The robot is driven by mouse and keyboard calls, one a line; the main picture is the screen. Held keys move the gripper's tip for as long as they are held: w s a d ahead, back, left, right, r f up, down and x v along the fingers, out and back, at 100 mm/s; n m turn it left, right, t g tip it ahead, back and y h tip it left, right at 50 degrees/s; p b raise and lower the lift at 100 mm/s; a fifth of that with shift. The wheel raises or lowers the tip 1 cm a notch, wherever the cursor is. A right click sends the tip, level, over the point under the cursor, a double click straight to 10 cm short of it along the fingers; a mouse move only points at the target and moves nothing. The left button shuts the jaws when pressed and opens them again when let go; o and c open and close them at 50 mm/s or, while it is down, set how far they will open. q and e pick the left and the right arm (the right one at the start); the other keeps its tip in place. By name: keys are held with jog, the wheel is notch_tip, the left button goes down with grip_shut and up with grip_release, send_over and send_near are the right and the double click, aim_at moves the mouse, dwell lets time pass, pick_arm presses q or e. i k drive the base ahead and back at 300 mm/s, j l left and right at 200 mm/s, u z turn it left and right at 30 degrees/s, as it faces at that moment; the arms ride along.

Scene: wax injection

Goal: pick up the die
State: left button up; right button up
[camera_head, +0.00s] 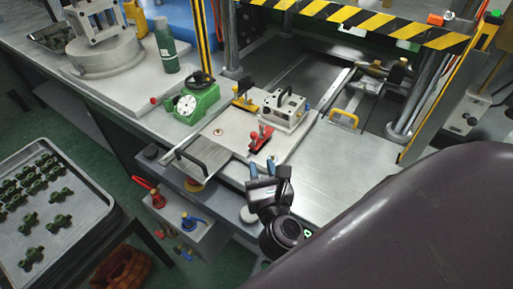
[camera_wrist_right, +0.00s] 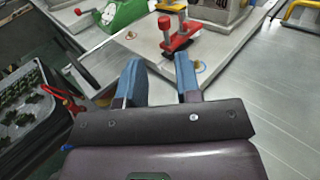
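The die appears to be the silver metal block (camera_head: 284,109) with a black handle on top, standing on a light plate (camera_head: 228,140) on the bench. Its lower part shows at the top edge of the right wrist view (camera_wrist_right: 216,10). My right gripper (camera_head: 262,169) is in front of the plate's near edge, apart from the die. Its two blue fingers are spread with nothing between them in the right wrist view (camera_wrist_right: 159,75). My left gripper is not in view.
A red toggle clamp (camera_head: 262,138) stands between my right gripper and the die. A yellow clamp (camera_head: 245,95) and a green dial gauge (camera_head: 196,100) are to the left. A striped guard (camera_head: 380,20) crosses above the bench behind. Bare bench lies to the right.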

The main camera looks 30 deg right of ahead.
aim_at(286, 111)
jog(key=k+j, duration=0.3)
jog(key=k, duration=0.15)
jog(key=k+j, duration=0.3)
jog(key=k, duration=0.2)
